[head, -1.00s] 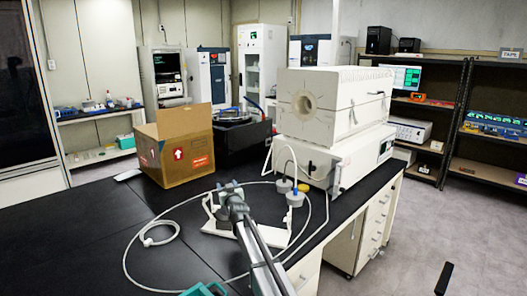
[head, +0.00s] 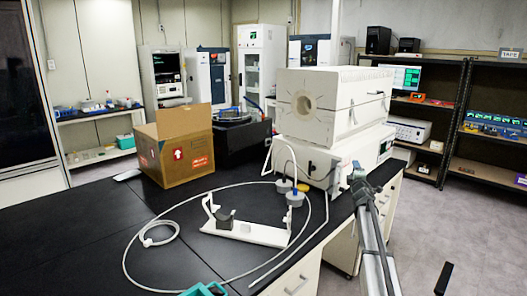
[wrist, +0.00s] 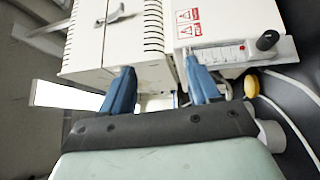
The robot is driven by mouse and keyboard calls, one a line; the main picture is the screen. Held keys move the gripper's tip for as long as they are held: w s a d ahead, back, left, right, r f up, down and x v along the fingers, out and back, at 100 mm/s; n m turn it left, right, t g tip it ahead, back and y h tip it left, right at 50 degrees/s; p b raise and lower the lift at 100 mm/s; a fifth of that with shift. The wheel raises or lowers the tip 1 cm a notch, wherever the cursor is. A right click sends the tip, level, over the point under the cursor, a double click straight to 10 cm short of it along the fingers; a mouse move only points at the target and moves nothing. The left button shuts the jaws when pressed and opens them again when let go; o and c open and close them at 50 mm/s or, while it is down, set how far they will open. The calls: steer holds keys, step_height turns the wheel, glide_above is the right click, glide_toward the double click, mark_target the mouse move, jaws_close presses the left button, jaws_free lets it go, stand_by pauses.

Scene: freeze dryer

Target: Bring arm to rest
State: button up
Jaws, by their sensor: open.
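Beyond the fingers is the white furnace-like apparatus (head: 325,120), which also shows in the wrist view (wrist: 120,40). Whether the fingers touch anything cannot be told.
A white stand (head: 255,234) with a dark cylindrical piece (head: 223,218) lies on the bench inside a loop of pale tubing (head: 125,262). Two grey-capped items (head: 290,192) sit by the apparatus. A cardboard box (head: 178,155) stands at back left. The front left bench is mostly clear.

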steer(key=s+d+f+g+h, duration=0.1)
steer(key=s+d+f+g, duration=0.1)
steer(key=s+d+f, duration=0.3)
steer(key=s+d+f+g+h, duration=0.1)
steer(key=s+d+f+h, duration=0.15)
steer(key=f, duration=0.45)
steer(key=s+a+f+m+g+y, duration=0.1)
steer(key=s+a+f+m+g, duration=0.25)
steer(key=s+f, duration=0.65)
steer(key=s+a+f+m+g, duration=0.25)
steer(key=s+a+f, duration=0.3)
steer(key=f, duration=0.85)
steer(key=s+a+f+m+g+y, duration=0.1)
steer(key=s+a+f+m+g, duration=0.25)
steer(key=s+f, duration=0.7)
steer(key=s+a+f+m+g+y, duration=0.1)
steer(key=s+a+f+m+g, duration=0.15)
steer(key=s+a+f, duration=0.65)
steer(key=s+a+f+m+g+y, duration=0.1)
steer(key=s+f+g, duration=0.35)
steer(key=s, duration=1.05)
steer(key=s+a+m+g+y, duration=0.1)
steer(key=s+a+g, duration=0.2)
steer(key=s, duration=1)
steer(key=s+a+m+g+y, duration=0.1)
steer(key=s+a, duration=0.4)
steer(key=s, duration=0.8)
steer(key=shift+a+f+m+g, duration=0.2)
steer(key=shift+m+g, duration=0.4)
steer(key=shift+g, duration=0.55)
